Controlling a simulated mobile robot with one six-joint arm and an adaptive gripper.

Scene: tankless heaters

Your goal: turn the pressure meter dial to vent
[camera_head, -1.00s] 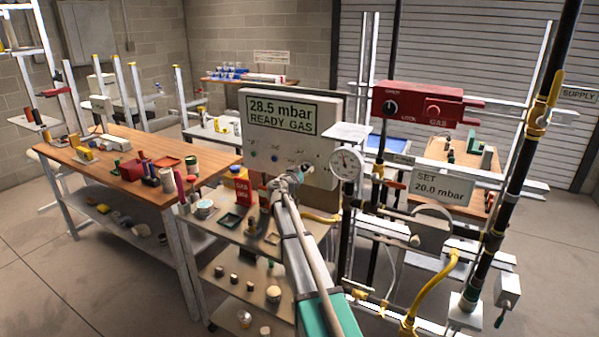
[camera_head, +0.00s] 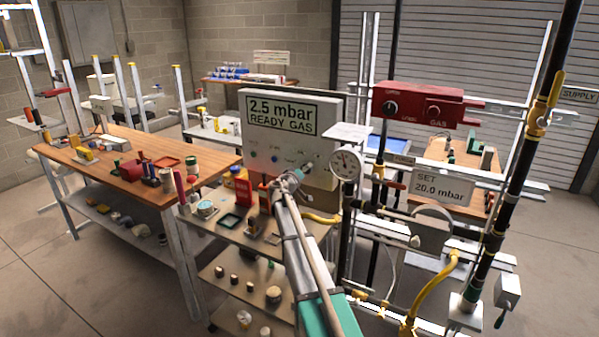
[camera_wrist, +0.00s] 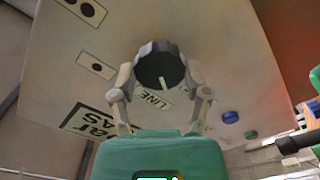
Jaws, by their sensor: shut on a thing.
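The pressure meter (camera_head: 290,140) is a pale box with a display reading 2.5 mbar READY GAS. Its dark dial (camera_wrist: 160,68) sits between the fingers of my gripper (camera_wrist: 160,85) in the wrist view, and the fingers are shut on it. The dial's white mark points down in that view, toward the label area reading LINE. I see no vent label clearly. In the head view my gripper (camera_head: 303,172) reaches the lower right of the meter's face and largely covers the dial.
A round gauge (camera_head: 346,163) and pipework stand close right of my arm. A shelf (camera_head: 225,222) with small parts stands below, and a wooden bench (camera_head: 130,150) is left.

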